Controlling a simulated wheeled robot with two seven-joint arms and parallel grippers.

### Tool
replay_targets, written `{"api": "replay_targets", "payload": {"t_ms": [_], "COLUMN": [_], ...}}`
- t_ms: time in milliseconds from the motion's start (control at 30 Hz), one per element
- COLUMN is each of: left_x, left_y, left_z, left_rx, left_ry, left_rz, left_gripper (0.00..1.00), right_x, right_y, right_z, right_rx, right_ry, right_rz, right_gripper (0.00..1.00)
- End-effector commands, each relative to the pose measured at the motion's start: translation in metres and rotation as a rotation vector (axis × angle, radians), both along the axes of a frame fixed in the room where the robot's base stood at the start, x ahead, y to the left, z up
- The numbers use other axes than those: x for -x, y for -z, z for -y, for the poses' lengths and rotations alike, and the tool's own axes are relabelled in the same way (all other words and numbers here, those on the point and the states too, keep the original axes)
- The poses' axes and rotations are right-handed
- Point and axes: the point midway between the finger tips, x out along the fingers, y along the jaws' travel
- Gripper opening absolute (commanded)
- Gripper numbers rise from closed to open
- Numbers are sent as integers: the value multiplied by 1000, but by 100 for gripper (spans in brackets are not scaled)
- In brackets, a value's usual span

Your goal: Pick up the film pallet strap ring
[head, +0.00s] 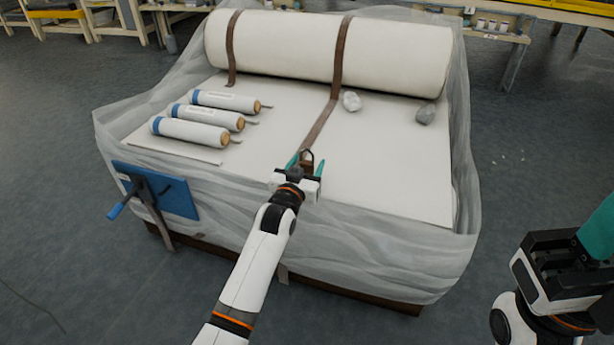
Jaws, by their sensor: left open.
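The film pallet (375,175) is wrapped in translucent film and bears a large white roll (285,45). Two brown straps cross the roll. The right strap (322,122) runs down over the white top to a small dark strap ring (307,155) near the front edge. My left gripper (306,163) is open, its teal fingers on either side of the ring. Whether they touch it is too small to tell. My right gripper (592,240) is at the lower right, away from the pallet; its fingertips are cut off by the frame.
Several blue-and-white film rolls (208,121) lie on the pallet's left side. Two crumpled lumps, one white (351,101) and one grey (425,113), lie by the big roll. A blue panel with a handle (158,190) stands at the front left. Benches line the back.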

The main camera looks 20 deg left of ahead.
Motion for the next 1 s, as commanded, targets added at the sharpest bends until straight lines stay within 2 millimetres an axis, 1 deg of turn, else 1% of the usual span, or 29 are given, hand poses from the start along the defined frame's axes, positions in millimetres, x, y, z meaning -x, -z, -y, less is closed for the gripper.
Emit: {"api": "replay_targets", "payload": {"t_ms": [33,100,200,467,567,700,767,1000], "left_x": [-7,-16,-23,-25,-25,-25,-25,-25], "left_y": [5,4,3,1,1,1,1,-1], "left_z": [0,1,1,1,1,1,1,1], "left_rx": [0,0,0,0,0,0,0,0], "left_ry": [0,0,0,0,0,0,0,0], "left_rz": [2,1,0,-2,-1,-1,-1,0], "left_gripper": [56,56,56,56,42,19,10,9], "right_x": [3,5,6,7,6,6,6,6], "right_y": [3,-1,-5,-8,-8,-8,-8,-8], "right_z": [0,-1,-1,-1,-1,-1,-1,-2], "right_rx": [0,2,3,4,4,4,4,5], "right_ry": [0,1,2,3,3,3,3,2], "right_rz": [22,38,51,54,53,53,53,53], "right_gripper": [36,36,36,36,36,36,36,36]}}
